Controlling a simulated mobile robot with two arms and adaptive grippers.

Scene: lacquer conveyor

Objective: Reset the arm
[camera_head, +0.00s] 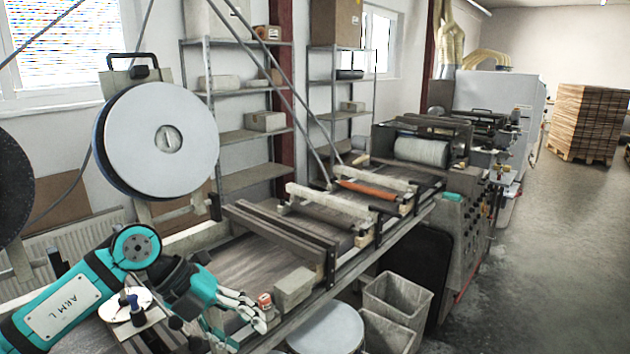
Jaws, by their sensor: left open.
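My left arm, teal and black with an "ARM L" label, comes in from the lower left. Its gripper (252,312) is open over the near end of the conveyor (215,262). A small red and white can (265,301) shows right beside the fingertips; I cannot tell whether they touch it. A grey block (294,287) lies just right of the can, at the conveyor's edge. My right gripper is not in view.
A large white disc (162,140) on a machine stands above my left arm. Grey bins (397,297) and a round white lid (325,328) are below the conveyor's near side. Shelves (240,135) line the back wall. The floor (540,260) at right is clear.

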